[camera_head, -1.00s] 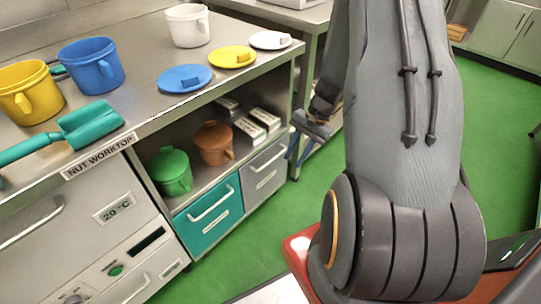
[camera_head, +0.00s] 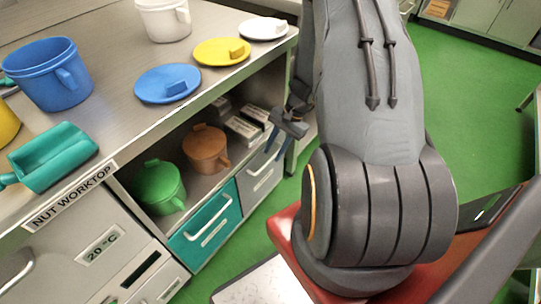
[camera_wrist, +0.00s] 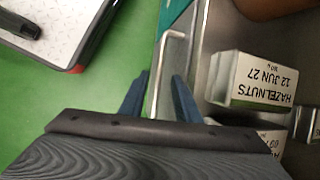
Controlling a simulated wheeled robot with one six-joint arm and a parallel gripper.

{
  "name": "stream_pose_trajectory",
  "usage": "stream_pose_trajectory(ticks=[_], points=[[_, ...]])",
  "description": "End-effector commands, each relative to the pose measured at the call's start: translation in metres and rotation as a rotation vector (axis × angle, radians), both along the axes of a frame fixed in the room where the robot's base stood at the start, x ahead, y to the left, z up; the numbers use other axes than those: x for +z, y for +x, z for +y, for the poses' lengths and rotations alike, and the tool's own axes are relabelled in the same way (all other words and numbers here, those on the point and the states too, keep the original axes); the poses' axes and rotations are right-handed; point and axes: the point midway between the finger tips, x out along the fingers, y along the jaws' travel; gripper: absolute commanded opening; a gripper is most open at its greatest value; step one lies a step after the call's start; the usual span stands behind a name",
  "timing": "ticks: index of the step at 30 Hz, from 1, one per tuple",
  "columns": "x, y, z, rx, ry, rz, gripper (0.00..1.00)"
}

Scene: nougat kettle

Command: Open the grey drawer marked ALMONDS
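The grey drawer (camera_head: 249,194) sits in the lower front of the worktop unit, just right of a teal drawer (camera_head: 208,228). It looks shut, and its label is too small to read. My gripper (camera_head: 277,143) is at the grey drawer's front, partly covering its handle. In the wrist view, my gripper (camera_wrist: 158,88) is open, with one blue finger on each side of a pale bar handle (camera_wrist: 168,36). The handle lies between the fingers, and I see no clear grip on it. The wrist body hides the handle's near end.
Above the drawers, an open shelf holds a green pot (camera_head: 160,187), a brown pot (camera_head: 206,149) and white boxes; one box (camera_wrist: 255,80) reads HAZELNUTS. Lids and mugs stand on the worktop (camera_head: 118,112). Green floor (camera_head: 465,110) is clear at right.

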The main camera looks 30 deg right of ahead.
Motion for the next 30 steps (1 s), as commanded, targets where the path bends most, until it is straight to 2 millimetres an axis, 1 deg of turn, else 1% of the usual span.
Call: stream_pose_trajectory(ticks=[1, 6, 10, 17, 18, 22, 30], points=[[-0.008, -0.001, 0.004, 0.001, 0.002, 0.003, 0.29], [-0.022, 0.001, 0.011, 0.001, 0.001, 0.001, 0.29], [-0.026, 0.001, 0.013, 0.002, 0.000, 0.000, 0.29], [-0.026, 0.001, 0.013, 0.002, 0.000, 0.000, 0.29], [-0.026, 0.001, 0.013, 0.002, 0.000, 0.000, 0.23], [-0.026, 0.001, 0.013, 0.002, 0.000, 0.000, 0.01], [-0.026, 0.001, 0.013, 0.001, 0.000, 0.000, 0.00]])
